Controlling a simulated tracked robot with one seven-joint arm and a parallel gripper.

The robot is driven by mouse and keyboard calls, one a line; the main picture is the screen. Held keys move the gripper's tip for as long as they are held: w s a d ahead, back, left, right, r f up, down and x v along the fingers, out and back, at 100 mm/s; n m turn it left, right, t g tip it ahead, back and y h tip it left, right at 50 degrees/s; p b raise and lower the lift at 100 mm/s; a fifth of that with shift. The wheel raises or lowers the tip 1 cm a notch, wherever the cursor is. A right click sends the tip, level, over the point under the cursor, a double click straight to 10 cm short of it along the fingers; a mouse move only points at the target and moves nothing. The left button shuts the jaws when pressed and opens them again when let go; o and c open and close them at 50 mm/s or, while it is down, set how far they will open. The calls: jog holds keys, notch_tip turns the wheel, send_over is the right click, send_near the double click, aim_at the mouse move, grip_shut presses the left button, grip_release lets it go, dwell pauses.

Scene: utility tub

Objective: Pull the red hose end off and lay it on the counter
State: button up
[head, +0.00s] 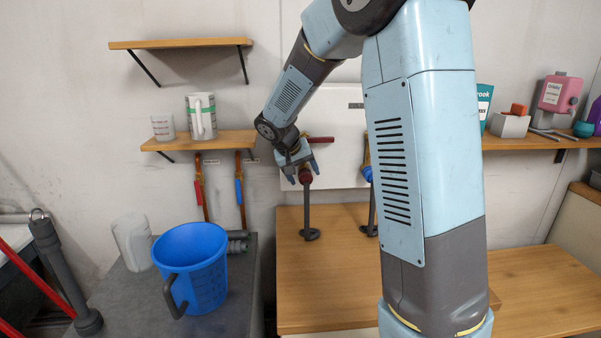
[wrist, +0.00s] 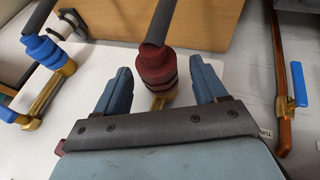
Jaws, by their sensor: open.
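The red hose end (head: 305,176) sits on a brass tap (wrist: 160,102) at the white wall panel (head: 345,120), and a grey hose (head: 307,212) runs down from it to the wooden counter (head: 340,280). In the wrist view the ribbed dark-red hose end (wrist: 155,68) lies between the two blue fingers of my gripper (wrist: 163,88). The gripper is open, with a visible gap on each side of the hose end. In the head view my gripper (head: 301,164) is at the tap, partly covering it.
A blue hose end (head: 367,174) on a second brass tap is to the right; it also shows in the wrist view (wrist: 40,48). Shelves (head: 200,141) flank the panel. The counter front is mostly bare.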

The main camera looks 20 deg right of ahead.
jog(key=c, duration=1.2)
jog(key=shift+s+a, duration=0.25)
jog(key=shift+s, duration=1.05)
jog(key=shift+s+a, duration=0.25)
jog(key=shift+s, duration=1.05)
